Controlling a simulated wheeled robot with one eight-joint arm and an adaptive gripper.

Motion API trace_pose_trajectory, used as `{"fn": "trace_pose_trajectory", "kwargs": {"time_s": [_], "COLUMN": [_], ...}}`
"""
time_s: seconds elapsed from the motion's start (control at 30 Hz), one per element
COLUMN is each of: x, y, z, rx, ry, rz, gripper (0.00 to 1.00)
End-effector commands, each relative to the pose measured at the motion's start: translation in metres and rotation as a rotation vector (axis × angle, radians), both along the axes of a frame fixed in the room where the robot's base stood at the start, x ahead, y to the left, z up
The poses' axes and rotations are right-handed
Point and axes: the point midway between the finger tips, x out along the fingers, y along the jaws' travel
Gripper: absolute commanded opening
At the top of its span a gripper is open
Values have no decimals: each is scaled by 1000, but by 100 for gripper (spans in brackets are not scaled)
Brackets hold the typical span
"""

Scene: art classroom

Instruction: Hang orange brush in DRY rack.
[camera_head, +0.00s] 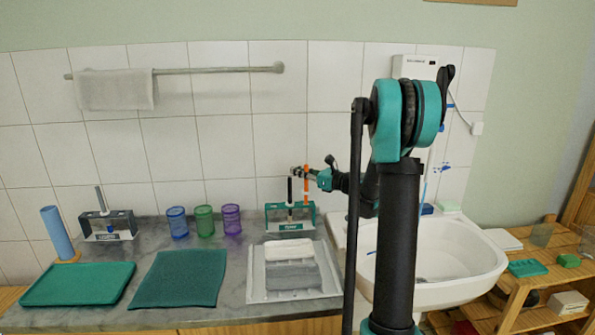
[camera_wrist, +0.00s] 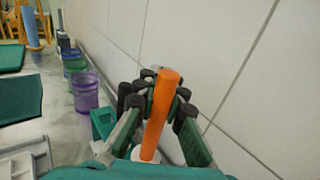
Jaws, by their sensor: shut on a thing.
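The orange brush (camera_head: 306,182) is upright, and my gripper (camera_head: 300,172) is shut on its upper part. In the wrist view the orange handle (camera_wrist: 160,105) stands between the fingers. A grey rack (camera_head: 92,226) with a pale-handled brush stands at the far left.
Blue (camera_head: 177,223), green (camera_head: 204,220) and purple (camera_head: 231,219) cups stand left of the green rack. A white tray (camera_head: 255,292) with folded cloths lies in front. A sink (camera_head: 470,265) is at the right. The tiled wall (camera_head: 230,130) is close behind.

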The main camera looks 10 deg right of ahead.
Motion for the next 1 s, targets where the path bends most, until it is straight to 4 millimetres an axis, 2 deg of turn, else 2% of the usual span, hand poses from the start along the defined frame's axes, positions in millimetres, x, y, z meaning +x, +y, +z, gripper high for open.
{"fn": "trace_pose_trajectory", "kwargs": {"time_s": [0.47, 1.0], "x": [0, 0], "y": [0, 0], "z": [-1, -18], "rx": [0, 0], "ry": [0, 0], "rz": [0, 0], "gripper": [0, 0]}}
